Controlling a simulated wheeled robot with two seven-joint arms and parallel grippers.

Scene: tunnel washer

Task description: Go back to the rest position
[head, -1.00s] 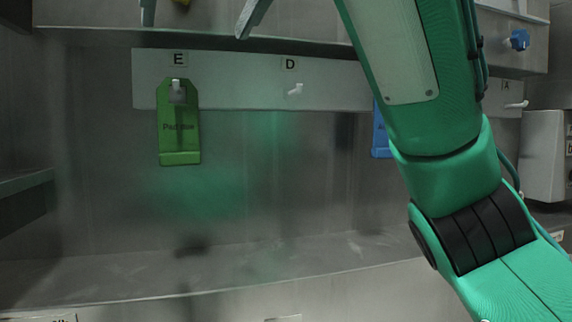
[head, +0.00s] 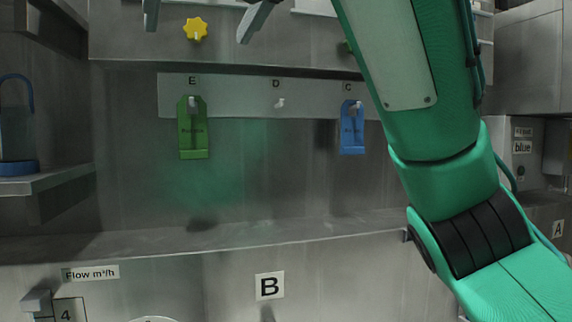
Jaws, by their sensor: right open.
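My right arm, green, fills the right of the head view. Only the two grey fingertips of my right gripper (head: 204,18) show at the top edge. They are wide apart with nothing between them; the rest of the gripper is out of frame. A yellow star-shaped knob (head: 195,30) shows in the gap between the fingertips, on the panel behind. My left gripper is not in view.
A green tag (head: 192,135) hangs on hook E and a blue tag (head: 351,135) on hook C. Hook D (head: 280,103) is empty. A blue-handled object (head: 18,165) stands on a left shelf (head: 45,183). A ledge (head: 270,234) runs across above the lower panel marked B.

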